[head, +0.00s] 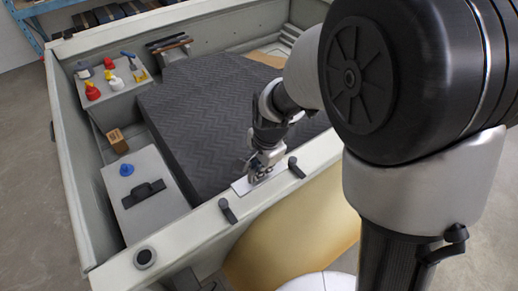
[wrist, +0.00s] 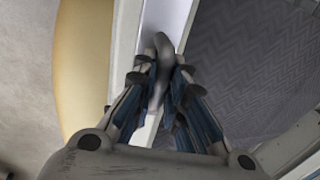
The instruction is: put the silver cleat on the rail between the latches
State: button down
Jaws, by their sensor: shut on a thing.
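The silver cleat (wrist: 163,48) is between the fingertips of my gripper (wrist: 163,72) in the wrist view, its long side running along the rail. In the head view my gripper (head: 259,170) points down over a white pad (head: 240,187) on the near rail (head: 192,236). The pad lies between two black latches, one on the left (head: 228,211) and one on the right (head: 296,167). The gripper is shut on the cleat, low over the pad. The fingers partly hide the cleat, and I cannot tell whether it touches the pad.
The rail edges an open boat hull with a dark ribbed deck (head: 190,105). A blue cone-shaped item (head: 127,170) and a black handle (head: 144,193) lie on a grey bench inside. A brown box (head: 117,141) and several bottles stand further off. A round fitting (head: 145,257) sits at the rail's left end.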

jog(key=shift+f+b, duration=0.3)
jog(key=shift+f, duration=2.4)
jog(key=shift+f, duration=0.15)
jog(key=c, duration=1.6)
grip_release()
jog(key=shift+c, duration=0.2)
